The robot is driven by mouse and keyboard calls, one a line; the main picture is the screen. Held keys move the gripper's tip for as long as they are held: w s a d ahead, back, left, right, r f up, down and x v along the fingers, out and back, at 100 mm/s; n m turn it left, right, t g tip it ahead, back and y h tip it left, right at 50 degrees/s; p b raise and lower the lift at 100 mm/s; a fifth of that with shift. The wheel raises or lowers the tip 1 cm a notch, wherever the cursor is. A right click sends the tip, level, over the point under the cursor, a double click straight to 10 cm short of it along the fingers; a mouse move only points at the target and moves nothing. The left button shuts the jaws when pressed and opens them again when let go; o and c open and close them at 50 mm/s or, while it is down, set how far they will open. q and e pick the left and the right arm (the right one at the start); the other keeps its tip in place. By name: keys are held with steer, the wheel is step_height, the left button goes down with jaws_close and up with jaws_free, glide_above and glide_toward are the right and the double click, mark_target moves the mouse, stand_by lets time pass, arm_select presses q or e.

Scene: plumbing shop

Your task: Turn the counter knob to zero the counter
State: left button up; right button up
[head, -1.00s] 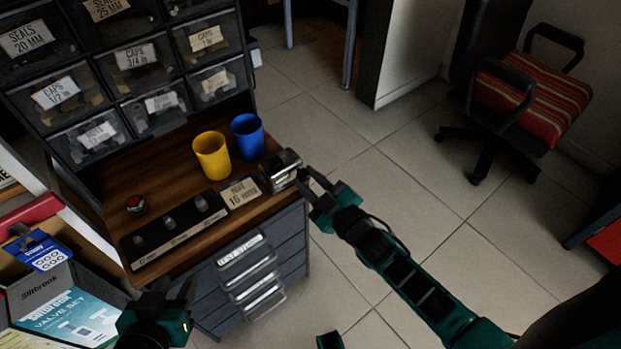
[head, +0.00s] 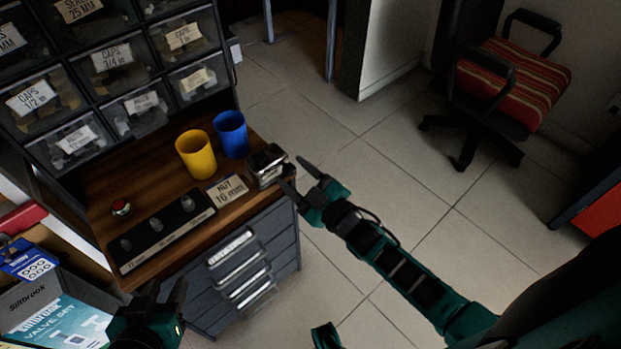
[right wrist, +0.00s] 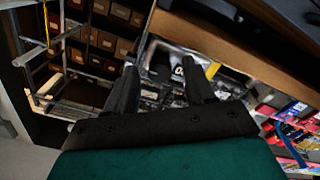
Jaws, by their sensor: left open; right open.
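The counter (head: 266,167) is a small shiny metal box at the right edge of the wooden top. Its knob cannot be made out in the head view. My right gripper (head: 294,172) is open just right of the counter, with its fingers pointing towards it. Whether they touch it I cannot tell. In the right wrist view the fingers (right wrist: 160,70) stand apart, with a blurred dark and white thing beyond them that I cannot identify surely. My left gripper (head: 166,293) is open and empty at the lower left, in front of the wooden top.
A yellow cup (head: 196,156) and a blue cup (head: 231,135) stand behind the counter. A nut label (head: 227,190) lies left of it. A black strip with several knobs (head: 160,230) and a red button (head: 121,208) are further left. The floor (head: 400,200) on the right is open.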

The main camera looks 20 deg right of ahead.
arm_select(q)
steer(key=shift+s+a+r+p, duration=0.1)
steer(key=shift+s+r+p, duration=0.2)
steer(key=shift+p, duration=0.45)
arm_select(e)
steer(key=v, duration=1.2)
steer(key=shift+s, duration=0.3)
arm_select(q)
steer(key=shift+w+a+r, duration=0.15)
arm_select(e)
steer(key=shift+d, duration=0.15)
